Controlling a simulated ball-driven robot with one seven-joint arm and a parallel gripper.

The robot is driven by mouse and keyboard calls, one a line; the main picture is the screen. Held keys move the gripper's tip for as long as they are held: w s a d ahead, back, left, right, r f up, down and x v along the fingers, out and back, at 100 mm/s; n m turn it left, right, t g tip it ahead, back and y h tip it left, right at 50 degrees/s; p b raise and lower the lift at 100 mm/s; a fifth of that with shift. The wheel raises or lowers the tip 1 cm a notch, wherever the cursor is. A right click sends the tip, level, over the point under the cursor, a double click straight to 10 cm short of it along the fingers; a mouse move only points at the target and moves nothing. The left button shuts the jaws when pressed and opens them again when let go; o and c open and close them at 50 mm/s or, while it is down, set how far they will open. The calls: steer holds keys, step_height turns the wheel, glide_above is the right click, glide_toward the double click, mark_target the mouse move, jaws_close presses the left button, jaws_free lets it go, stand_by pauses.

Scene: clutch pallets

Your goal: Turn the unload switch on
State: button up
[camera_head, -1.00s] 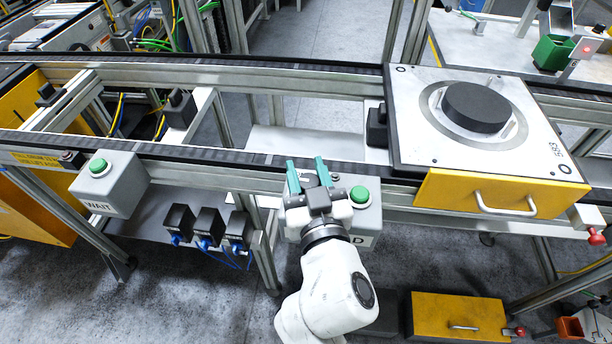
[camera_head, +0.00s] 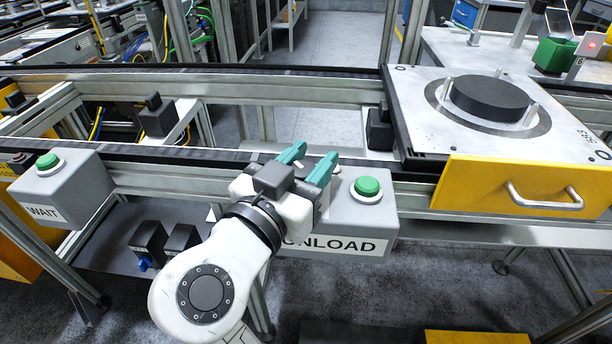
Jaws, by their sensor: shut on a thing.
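The grey unload box (camera_head: 352,212) is at the front rail of the conveyor, right of my gripper, its label partly covered. A raised green button (camera_head: 367,187) in a white ring is on its top, uncovered. My gripper (camera_head: 306,163) is over the left part of this box, its teal fingers pointing away to the back right. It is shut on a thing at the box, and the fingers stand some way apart. The gripper body hides most of what is held; it appears to be the unload switch. Its setting cannot be seen.
A grey WAIT box (camera_head: 62,190) with a green button stands at the left. A pallet (camera_head: 410,95) with a black disc (camera_head: 490,98) and a yellow handled front (camera_head: 525,187) sits on the conveyor at the right. Dark conveyor rails (camera_head: 190,156) run behind the boxes.

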steer(key=shift+s+d+f+m+g+h+b, duration=0.1)
steer(key=shift+m+g+h+b, duration=0.3)
steer(key=shift+m+g+h, duration=0.35)
steer(key=shift+d+m+g+h+b, duration=0.1)
steer(key=shift+m+g+h+b, duration=0.4)
steer(key=shift+h, duration=0.45)
steer(key=shift+m+h, duration=0.25)
steer(key=shift+h, duration=0.05)
steer(key=o, duration=1)
steer(key=v, duration=1)
steer(key=shift+s+a+p, duration=0.25)
steer(key=shift+a+p, duration=0.05)
